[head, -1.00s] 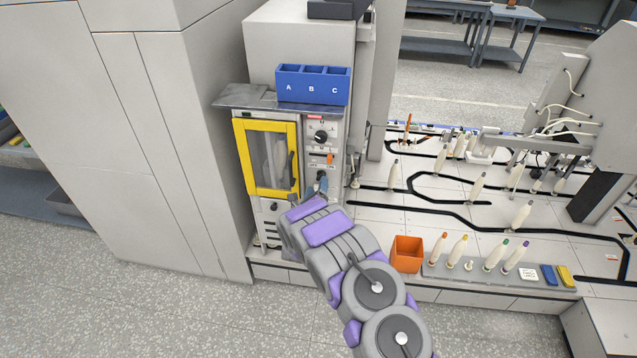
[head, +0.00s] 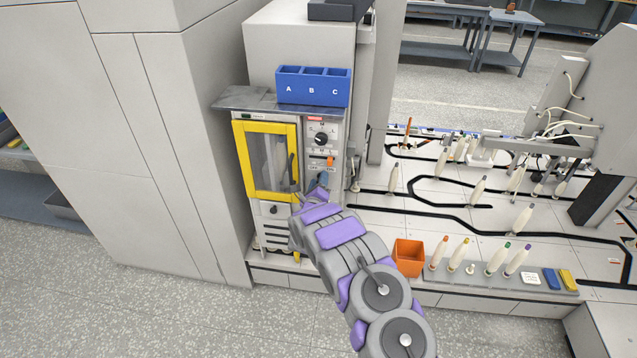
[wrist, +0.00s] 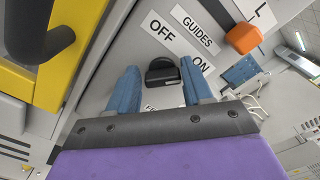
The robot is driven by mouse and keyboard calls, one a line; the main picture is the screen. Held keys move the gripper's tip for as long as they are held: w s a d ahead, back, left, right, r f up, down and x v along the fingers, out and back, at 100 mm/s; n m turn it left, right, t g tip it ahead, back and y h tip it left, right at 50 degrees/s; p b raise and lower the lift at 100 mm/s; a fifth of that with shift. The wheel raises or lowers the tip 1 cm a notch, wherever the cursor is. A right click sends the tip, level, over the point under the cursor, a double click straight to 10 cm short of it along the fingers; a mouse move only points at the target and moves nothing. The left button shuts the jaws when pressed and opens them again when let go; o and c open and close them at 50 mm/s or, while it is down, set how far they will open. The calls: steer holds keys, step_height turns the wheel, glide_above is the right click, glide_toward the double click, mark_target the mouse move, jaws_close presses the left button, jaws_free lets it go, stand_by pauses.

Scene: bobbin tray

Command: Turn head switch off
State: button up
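A black switch knob (wrist: 162,74) is on the grey control panel, beside the OFF and ON labels, in the wrist view. A GUIDES label (wrist: 195,30) is close by; I cannot read a HEAD label. My gripper (wrist: 159,68) is open, with one blue finger on each side of the black knob. Gaps show between the knob and both fingers. An orange knob (wrist: 243,38) lies to the upper right of the gripper; it also shows in the head view (head: 330,161). In the head view my arm hides the lower panel and this black knob.
The yellow-framed door (head: 247,160) with its dark handle (wrist: 50,40) is just left of the gripper. A black dial (head: 320,138) is higher on the panel. A blue A-B-C bin (head: 313,88) sits above. An orange box (head: 408,255) and several bobbins stand to the right.

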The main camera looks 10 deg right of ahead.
steer(key=c, duration=0.7)
steer(key=shift+n+p, duration=0.4)
steer(key=shift+p, duration=0.1)
steer(key=shift+s+f+n+p, duration=0.15)
steer(key=shift+n+p, duration=1.05)
steer(key=shift+n, duration=1.3)
steer(key=shift+w+f+n+p, duration=0.15)
steer(key=shift+n+p, duration=1.1)
steer(key=shift+n, duration=1.25)
steer(key=shift+s+f+n+p, duration=0.1)
steer(key=shift+f+n+p, duration=0.15)
steer(key=shift+n+p, duration=1.6)
steer(key=shift+n+b, duration=0.65)
steer(key=shift+n, duration=0.2)
